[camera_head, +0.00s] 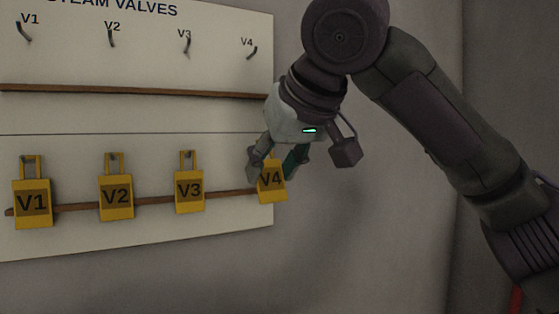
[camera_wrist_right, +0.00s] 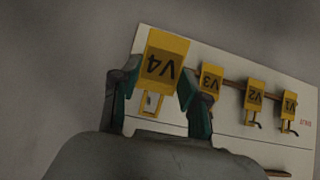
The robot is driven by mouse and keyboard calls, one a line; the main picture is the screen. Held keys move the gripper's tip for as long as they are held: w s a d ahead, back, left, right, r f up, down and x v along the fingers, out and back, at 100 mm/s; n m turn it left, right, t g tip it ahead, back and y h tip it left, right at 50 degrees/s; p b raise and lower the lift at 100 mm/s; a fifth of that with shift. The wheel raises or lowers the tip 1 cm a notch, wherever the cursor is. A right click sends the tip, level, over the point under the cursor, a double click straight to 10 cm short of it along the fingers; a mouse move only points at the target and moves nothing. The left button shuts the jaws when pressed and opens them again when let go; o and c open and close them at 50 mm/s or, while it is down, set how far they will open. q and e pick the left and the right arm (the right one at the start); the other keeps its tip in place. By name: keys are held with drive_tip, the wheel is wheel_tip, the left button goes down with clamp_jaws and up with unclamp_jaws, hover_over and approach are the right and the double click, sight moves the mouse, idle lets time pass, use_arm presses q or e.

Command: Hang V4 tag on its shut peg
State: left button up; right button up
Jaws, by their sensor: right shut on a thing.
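The yellow V4 tag (camera_head: 271,183) is between the fingers of my right gripper (camera_head: 273,162), which is shut on it. It hangs slightly tilted at the board's right edge, right of the V3 tag. In the right wrist view the V4 tag (camera_wrist_right: 164,62) appears upside down between the green-padded fingers, its loop toward the palm. The upper V4 peg (camera_head: 252,53) is a bare hook, above and left of the gripper. Any lower V4 peg is hidden behind the gripper and tag in the head view. My left gripper is not in view.
Yellow tags V1 (camera_head: 33,205), V2 (camera_head: 116,199) and V3 (camera_head: 189,193) hang in the lower row on the white board (camera_head: 120,240). A brown ledge (camera_head: 130,91) runs under the bare upper hooks. A lower brown rail (camera_head: 230,193) passes behind the tags. Wall right of the board is clear.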

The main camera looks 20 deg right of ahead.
drive_tip(key=shift+w+a+f+p, duration=0.15)
drive_tip(key=shift+w+f+p, duration=0.05)
drive_tip(key=shift+w, duration=0.6)
drive_tip(key=shift+w+a+f+p, duration=0.15)
drive_tip(key=shift+w+f+p, duration=0.1)
drive_tip(key=shift+w, duration=0.6)
drive_tip(key=shift+w+a+f+p, duration=0.15)
drive_tip(key=shift+w+p, duration=0.05)
drive_tip(key=shift+w, duration=0.6)
drive_tip(key=o, duration=0.8)
drive_tip(key=shift+s+r, duration=0.1)
